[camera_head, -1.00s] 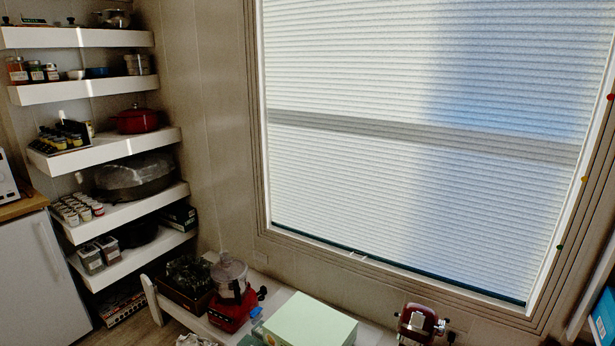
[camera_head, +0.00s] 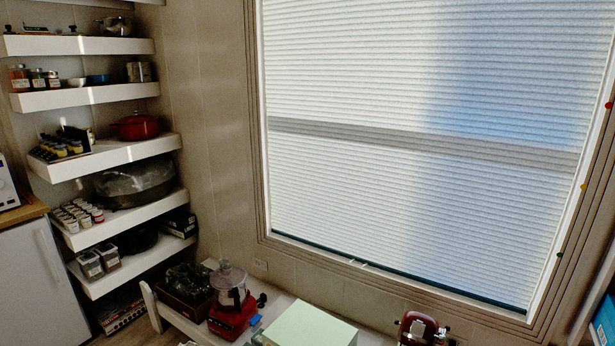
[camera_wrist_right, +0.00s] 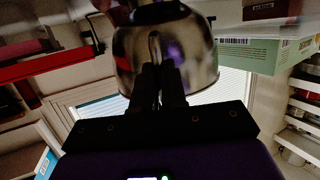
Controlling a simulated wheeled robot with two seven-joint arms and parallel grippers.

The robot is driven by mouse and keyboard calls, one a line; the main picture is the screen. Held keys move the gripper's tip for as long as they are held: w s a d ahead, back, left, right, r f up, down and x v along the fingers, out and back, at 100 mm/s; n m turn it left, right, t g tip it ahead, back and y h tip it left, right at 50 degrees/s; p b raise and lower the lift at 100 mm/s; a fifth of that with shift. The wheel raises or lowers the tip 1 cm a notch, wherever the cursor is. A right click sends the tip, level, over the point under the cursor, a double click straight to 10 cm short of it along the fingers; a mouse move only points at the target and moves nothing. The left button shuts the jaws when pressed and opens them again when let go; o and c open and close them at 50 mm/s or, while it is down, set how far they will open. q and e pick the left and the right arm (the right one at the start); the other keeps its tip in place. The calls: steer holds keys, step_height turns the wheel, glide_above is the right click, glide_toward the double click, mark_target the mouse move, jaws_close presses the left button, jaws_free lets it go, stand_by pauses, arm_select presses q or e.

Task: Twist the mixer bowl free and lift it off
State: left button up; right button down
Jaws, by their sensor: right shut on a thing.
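The red mixer (camera_head: 420,327) stands at the bottom edge of the head view, mostly cut off; its bowl cannot be made out there. In the right wrist view the shiny metal mixer bowl (camera_wrist_right: 195,60) fills the upper middle, with its upright handle (camera_wrist_right: 154,45) facing the camera. My right gripper (camera_wrist_right: 160,82) is shut on the bowl, with its dark fingers close together at the handle. Whether the bowl is still seated on the mixer cannot be told. My left gripper is not in view.
A pale green box (camera_head: 308,326) lies left of the mixer on the white bench (camera_head: 182,313). A red food processor (camera_head: 232,312) and a dark crate (camera_head: 186,290) stand farther left. The window (camera_head: 420,150) is behind, with loaded shelves (camera_head: 105,155) at the left.

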steer(key=shift+w+r+p, duration=0.15)
steer(key=shift+r+p, duration=0.5)
steer(key=shift+r, duration=0.35)
steer(key=s+a+p, duration=0.3)
steer(key=s+a, duration=0.1)
steer(key=s, duration=0.3)
steer(key=s+a+p, duration=0.2)
steer(key=s+a, duration=0.3)
steer(key=s, duration=0.2)
steer(key=shift+s+p, duration=0.3)
steer(key=shift+p, duration=0.1)
stand_by(0.6)
steer(key=shift+s, duration=0.1)
